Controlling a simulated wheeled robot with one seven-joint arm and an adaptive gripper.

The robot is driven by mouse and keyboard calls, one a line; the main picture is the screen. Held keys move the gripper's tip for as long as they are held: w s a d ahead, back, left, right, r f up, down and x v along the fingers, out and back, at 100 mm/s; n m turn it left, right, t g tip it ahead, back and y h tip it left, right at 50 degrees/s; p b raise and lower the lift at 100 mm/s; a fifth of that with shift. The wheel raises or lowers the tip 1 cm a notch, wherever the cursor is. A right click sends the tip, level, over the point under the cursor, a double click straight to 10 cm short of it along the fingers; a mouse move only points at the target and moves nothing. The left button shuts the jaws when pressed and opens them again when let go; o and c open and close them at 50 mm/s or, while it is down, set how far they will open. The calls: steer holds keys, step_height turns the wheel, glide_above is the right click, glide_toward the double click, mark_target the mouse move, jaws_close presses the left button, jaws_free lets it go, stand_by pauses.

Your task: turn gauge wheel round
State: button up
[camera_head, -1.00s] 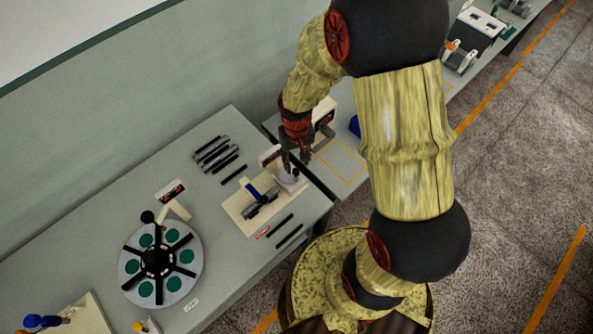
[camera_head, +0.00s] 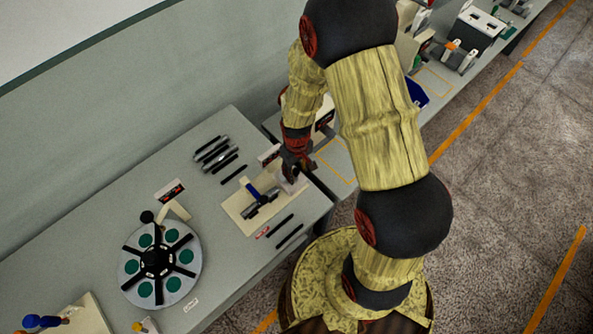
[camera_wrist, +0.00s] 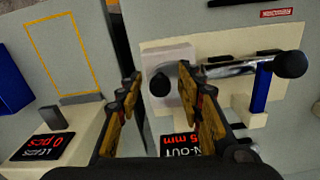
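The gauge is a cream base plate (camera_head: 236,212) on the bench, with a shiny spindle (camera_wrist: 235,69) lying across it and a blue lever (camera_wrist: 262,88). At one end is a pale block (camera_wrist: 170,58) with a small dark knob (camera_wrist: 160,84), which I take to be at the gauge wheel. My gripper (camera_head: 292,173) is over this end of the gauge, pointing down. In the wrist view its fingers are apart, with the knob between them in the picture; I cannot tell whether they touch it. A black ball (camera_wrist: 291,64) shows at the spindle's other end.
A round disc with green spots and black spokes (camera_head: 130,268) stands at the left. Several dark rods (camera_head: 213,152) lie behind the gauge. A run-out display (camera_wrist: 183,145) is beside it. A bench gap and a yellow outlined area (camera_wrist: 63,50) are to one side.

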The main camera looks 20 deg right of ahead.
steer(key=shift+c, duration=1.2)
jaws_close()
